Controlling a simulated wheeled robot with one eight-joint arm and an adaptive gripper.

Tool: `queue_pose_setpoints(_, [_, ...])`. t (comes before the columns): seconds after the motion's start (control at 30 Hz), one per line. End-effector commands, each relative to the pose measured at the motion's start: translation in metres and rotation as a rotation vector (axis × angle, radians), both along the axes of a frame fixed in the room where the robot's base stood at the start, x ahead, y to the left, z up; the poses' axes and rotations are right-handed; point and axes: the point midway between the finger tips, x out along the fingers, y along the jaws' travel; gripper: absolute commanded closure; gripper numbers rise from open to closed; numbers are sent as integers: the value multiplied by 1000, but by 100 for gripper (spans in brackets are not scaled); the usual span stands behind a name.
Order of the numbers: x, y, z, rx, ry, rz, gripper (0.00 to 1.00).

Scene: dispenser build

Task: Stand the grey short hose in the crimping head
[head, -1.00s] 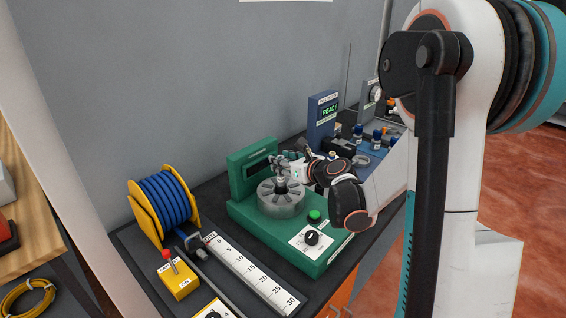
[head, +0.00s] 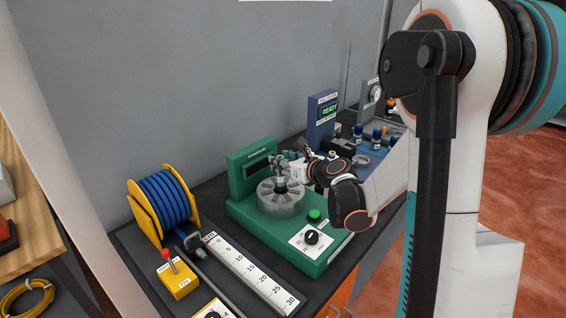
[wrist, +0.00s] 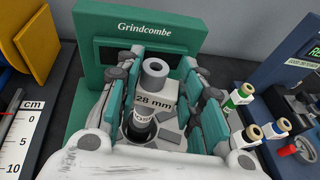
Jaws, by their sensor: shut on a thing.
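The crimping head (head: 283,206) is a grey ring of segments on the green machine (head: 318,262). My gripper (head: 281,172) is above its centre, and its teal fingers (wrist: 167,100) show in the wrist view. The hose is over the middle of the head, roughly upright. A white "28 mm" label shows by its upper part. The fingers and wrist hide part of the head, and I cannot tell how deep the lower end sits.
The machine's green back panel (wrist: 136,22) rises close behind the fingers. A blue hose reel (head: 170,208), a yellow switch box (head: 178,278) and a white ruler (head: 252,275) are at left. Blue-capped fittings (head: 377,136) and a blue READY display (head: 321,118) stand at right.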

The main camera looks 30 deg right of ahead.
Motion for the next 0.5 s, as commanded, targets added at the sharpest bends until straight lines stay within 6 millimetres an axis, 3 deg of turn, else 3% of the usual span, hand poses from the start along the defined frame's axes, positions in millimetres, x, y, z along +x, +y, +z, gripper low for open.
queue_pose_setpoints(0.47, [0,0,-9,0,0,0,100])
queue_pose_setpoints(0.5, [0,0,-9,0,0,0,63])
